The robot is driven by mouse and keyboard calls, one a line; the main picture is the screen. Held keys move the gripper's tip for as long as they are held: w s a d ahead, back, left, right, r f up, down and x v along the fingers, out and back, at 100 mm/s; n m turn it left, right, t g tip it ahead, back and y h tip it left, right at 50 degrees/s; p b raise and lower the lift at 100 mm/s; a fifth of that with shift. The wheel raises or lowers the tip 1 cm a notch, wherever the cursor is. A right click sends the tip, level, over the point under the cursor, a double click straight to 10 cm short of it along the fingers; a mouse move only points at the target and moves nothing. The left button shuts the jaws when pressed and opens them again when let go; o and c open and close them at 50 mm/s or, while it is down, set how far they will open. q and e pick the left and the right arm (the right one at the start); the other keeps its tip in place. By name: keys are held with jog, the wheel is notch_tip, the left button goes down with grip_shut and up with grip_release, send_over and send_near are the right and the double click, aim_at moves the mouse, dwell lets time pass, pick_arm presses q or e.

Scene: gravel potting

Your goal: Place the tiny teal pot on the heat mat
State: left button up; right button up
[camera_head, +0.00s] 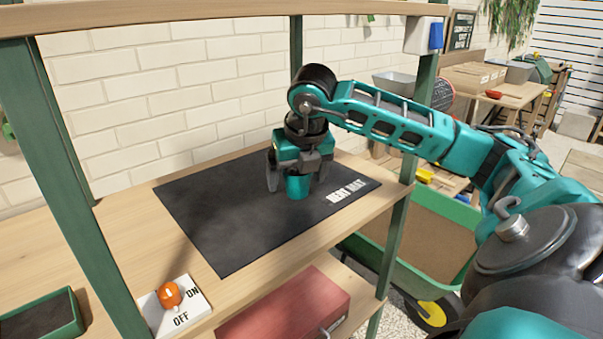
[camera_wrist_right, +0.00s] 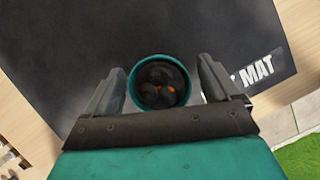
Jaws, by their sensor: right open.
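The tiny teal pot (camera_head: 297,187) stands upright on the black heat mat (camera_head: 220,215), near the mat's right end and left of its white lettering. In the right wrist view the pot (camera_wrist_right: 133,88) shows from above, with dark lumps and a small orange speck inside. My right gripper (camera_head: 295,184) is open around the pot, a finger on each side. In the right wrist view, gaps show between the pot and both fingers of the gripper (camera_wrist_right: 160,85). My left gripper is not in view.
The mat lies on a wooden shelf (camera_head: 140,215) with green posts (camera_head: 75,170). An orange switch knob (camera_head: 169,295) on an ON/OFF plate is at the front left, beside a green tray (camera_head: 75,312). A red box (camera_head: 290,308) sits below. The mat's left part is clear.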

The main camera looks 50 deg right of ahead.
jog(key=p+v, duration=0.1)
jog(key=v, duration=0.4)
jog(key=shift+r, duration=0.45)
jog(key=s+a, duration=0.1)
jog(key=s+b, duration=0.1)
jog(key=s, duration=0.1)
jog(key=s+a+f+b, duration=0.1)
jog(key=s, duration=0.1)
jog(key=shift+s+a, duration=0.1)
jog(key=shift+a, duration=0.25)
jog(key=s+a, duration=0.1)
jog(key=s+b, duration=0.1)
jog(key=s, duration=0.1)
jog(key=s+a+b, duration=0.1)
jog(key=shift+s+a+r, duration=0.1)
jog(key=shift+s+a, duration=0.2)
jog(key=shift+a, duration=0.05)
jog(key=shift+s+a, duration=0.2)
jog(key=shift+s, duration=0.2)
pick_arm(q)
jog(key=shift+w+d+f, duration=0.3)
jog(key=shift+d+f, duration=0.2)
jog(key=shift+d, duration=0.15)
pick_arm(e)
jog(key=shift+r, duration=0.1)
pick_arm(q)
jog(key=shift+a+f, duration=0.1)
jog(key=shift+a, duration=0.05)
